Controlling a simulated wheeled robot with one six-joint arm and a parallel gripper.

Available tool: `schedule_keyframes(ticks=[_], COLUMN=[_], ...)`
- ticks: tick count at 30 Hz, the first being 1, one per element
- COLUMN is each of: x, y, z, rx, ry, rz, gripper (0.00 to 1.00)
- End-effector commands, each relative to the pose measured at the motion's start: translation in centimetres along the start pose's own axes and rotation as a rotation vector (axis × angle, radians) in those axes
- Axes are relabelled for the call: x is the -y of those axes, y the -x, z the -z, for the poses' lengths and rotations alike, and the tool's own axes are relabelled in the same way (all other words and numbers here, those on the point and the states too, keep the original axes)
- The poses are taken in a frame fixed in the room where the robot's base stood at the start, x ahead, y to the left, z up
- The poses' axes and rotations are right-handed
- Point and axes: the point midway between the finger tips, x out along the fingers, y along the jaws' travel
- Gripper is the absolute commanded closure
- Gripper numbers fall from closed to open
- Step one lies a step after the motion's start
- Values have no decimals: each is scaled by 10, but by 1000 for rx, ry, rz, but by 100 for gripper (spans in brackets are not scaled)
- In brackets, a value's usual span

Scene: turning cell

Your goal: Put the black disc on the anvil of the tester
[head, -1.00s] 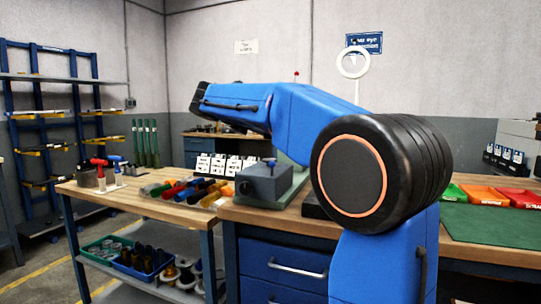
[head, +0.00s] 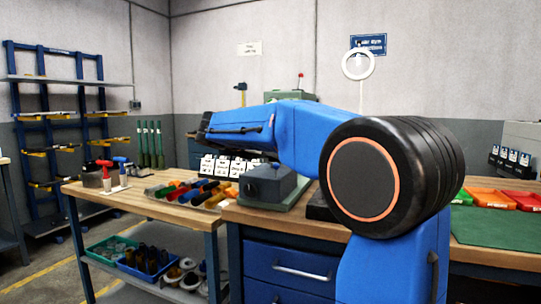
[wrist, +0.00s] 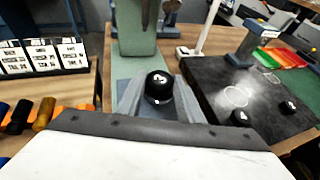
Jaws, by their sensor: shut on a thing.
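In the wrist view my gripper (wrist: 158,100) is shut on a black disc (wrist: 158,83) with a white mark on its top. The grey fingers stand on either side of it. I cannot make out the anvil. In the head view a green housing with a red-tipped lever (head: 290,97) shows behind my arm.
A dark plate (wrist: 215,80) with white rings and two more black marked discs (wrist: 240,118) (wrist: 288,107) lies to the right. A card rack (wrist: 42,56) stands left. Coloured trays (head: 490,197) are at the right.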

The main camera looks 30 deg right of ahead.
Motion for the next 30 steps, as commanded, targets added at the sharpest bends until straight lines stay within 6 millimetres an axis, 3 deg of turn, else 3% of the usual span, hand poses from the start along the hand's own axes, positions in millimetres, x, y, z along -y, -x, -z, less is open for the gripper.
schedule_keyframes(ticks=[1,2,4,17,30], x=[0,0,0,-1,-1], y=[0,-1,0,7,82], z=[1,1,1,-2,-2], rx=[0,0,0,0,0], ry=[0,1,0,0,0], rz=[0,0,0,-2,-4], gripper=[95,62,48,48,48])
